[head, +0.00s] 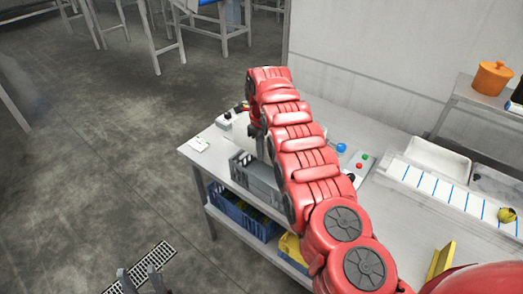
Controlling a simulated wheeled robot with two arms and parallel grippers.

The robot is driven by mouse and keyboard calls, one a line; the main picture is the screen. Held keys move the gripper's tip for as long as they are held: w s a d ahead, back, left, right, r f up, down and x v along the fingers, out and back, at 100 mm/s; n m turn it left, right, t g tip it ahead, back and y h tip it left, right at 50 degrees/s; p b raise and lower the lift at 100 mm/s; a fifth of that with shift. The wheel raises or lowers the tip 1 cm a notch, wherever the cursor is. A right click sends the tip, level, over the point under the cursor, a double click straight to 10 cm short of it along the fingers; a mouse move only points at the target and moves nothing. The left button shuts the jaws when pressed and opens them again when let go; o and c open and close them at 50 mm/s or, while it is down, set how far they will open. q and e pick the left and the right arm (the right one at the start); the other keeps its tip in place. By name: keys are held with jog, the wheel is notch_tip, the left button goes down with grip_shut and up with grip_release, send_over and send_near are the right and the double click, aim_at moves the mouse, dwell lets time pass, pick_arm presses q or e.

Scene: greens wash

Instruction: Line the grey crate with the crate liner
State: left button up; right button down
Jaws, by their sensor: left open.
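The grey crate (262,184) stands on the steel table, partly hidden behind my red right arm. A pale, whitish piece (242,136) shows just behind the crate beside the arm; I cannot tell whether it is the crate liner. My right arm reaches over the table, and its gripper (258,138) points down near the far edge of the crate. Its fingers are mostly hidden, so I cannot tell what it holds. My left gripper (139,280) is at the bottom left over the floor, away from the table, with its two grey fingers apart and empty.
A blue crate (232,212) and a yellow crate (291,246) sit on the shelf below the tabletop (215,168). A white tray (436,160) and a white strip with blue lines (450,194) lie at right. An orange pot (491,78) stands on a back shelf.

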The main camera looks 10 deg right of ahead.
jog(key=shift+r+p, duration=0.2)
jog(key=shift+p, duration=0.7)
notch_tip(320, 180, down, 7)
jog(key=b, duration=0.7)
jog(key=shift+b, duration=0.3)
jog(key=shift+f+b, duration=0.65)
jog(key=shift+f, duration=0.4)
dwell(0.5)
jog(key=shift+r, duration=0.2)
